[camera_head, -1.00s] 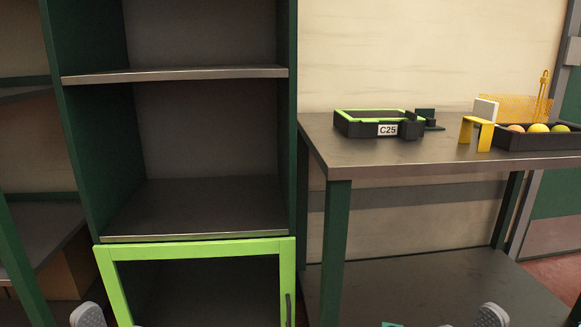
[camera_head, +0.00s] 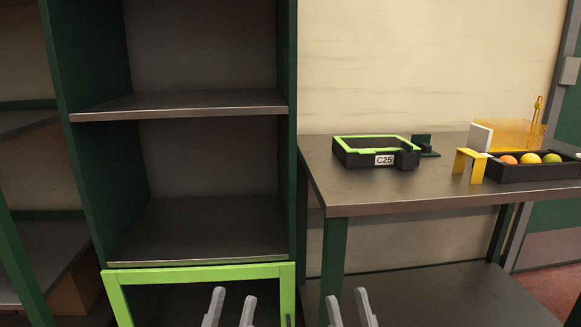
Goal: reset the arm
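My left gripper (camera_head: 231,309) shows at the bottom edge, in front of the green-framed cabinet door. Its two grey fingers stand apart with nothing between them. My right gripper (camera_head: 350,309) is to its right at the bottom edge, in front of the table's lower part. Its two fingers are also apart and empty. Only the fingers show; the rest of both arms is out of view.
A dark shelf unit (camera_head: 195,103) with a bright green door frame (camera_head: 200,273) stands left of centre.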

